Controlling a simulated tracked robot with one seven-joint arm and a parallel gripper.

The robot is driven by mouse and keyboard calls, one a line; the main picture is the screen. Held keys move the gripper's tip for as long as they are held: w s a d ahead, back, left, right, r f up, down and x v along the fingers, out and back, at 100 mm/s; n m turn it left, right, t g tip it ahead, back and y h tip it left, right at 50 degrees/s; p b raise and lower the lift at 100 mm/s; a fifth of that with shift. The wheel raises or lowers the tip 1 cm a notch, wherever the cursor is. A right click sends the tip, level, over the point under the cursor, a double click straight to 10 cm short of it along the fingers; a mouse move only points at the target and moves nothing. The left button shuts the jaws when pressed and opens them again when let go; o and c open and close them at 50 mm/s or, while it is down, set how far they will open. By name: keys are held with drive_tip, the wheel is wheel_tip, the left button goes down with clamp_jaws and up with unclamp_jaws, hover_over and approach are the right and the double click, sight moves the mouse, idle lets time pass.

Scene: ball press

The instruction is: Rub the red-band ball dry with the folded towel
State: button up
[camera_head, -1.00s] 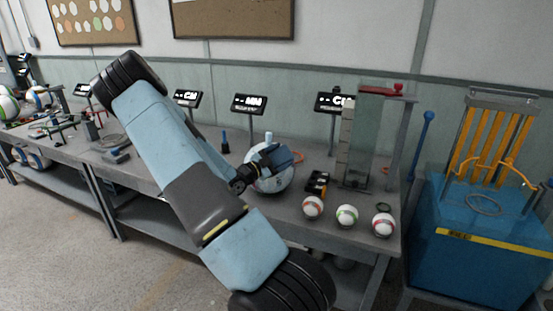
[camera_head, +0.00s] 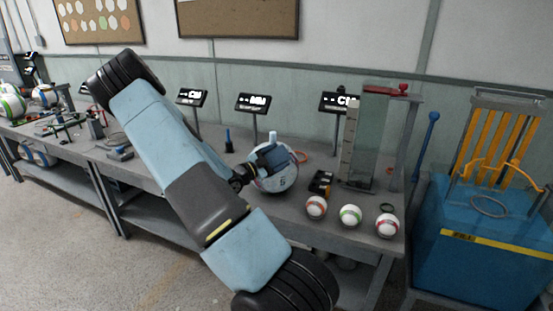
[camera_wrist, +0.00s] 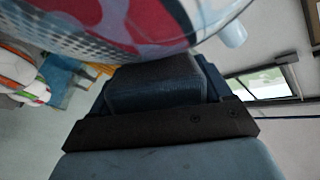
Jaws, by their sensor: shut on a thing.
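My gripper (camera_head: 266,160) is at the large white ball (camera_head: 283,181) on the bench. It appears shut on a dark blue, cloth-like block, which I take as the folded towel (camera_wrist: 155,88). In the wrist view the large ball (camera_wrist: 120,25), with red and blue patches, is right above the towel; I cannot tell if they touch. Three small white banded balls stand at the bench's front right: one with an orange-red band (camera_head: 316,207), one green (camera_head: 350,215), one pinkish red (camera_head: 387,226). I cannot tell for certain which ball is the red-band ball.
A clear upright column with a scale (camera_head: 370,140) stands behind the small balls. A black box (camera_head: 321,184) lies between them and the large ball. Signs on stands (camera_head: 253,103) line the back. A blue tank (camera_head: 470,255) stands at the right.

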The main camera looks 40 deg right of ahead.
drive_tip(key=shift+s+d, duration=0.35)
drive_tip(key=shift+d, duration=0.25)
drive_tip(key=shift+s+d, duration=0.3)
drive_tip(key=shift+d, duration=0.3)
drive_tip(key=shift+a, duration=0.1)
drive_tip(key=shift+w+a, duration=0.35)
drive_tip(key=shift+a, duration=0.3)
drive_tip(key=shift+w+a, duration=0.35)
drive_tip(key=shift+a, duration=0.25)
drive_tip(key=shift+d, duration=0.15)
drive_tip(key=shift+s+d, duration=0.35)
drive_tip(key=shift+d, duration=0.25)
drive_tip(key=shift+s+d, duration=0.35)
drive_tip(key=shift+d, duration=0.25)
drive_tip(key=shift+w+a, duration=0.35)
drive_tip(key=shift+a, duration=0.35)
drive_tip(key=shift+w+a, duration=0.35)
drive_tip(key=shift+a, duration=0.3)
drive_tip(key=shift+d, duration=0.1)
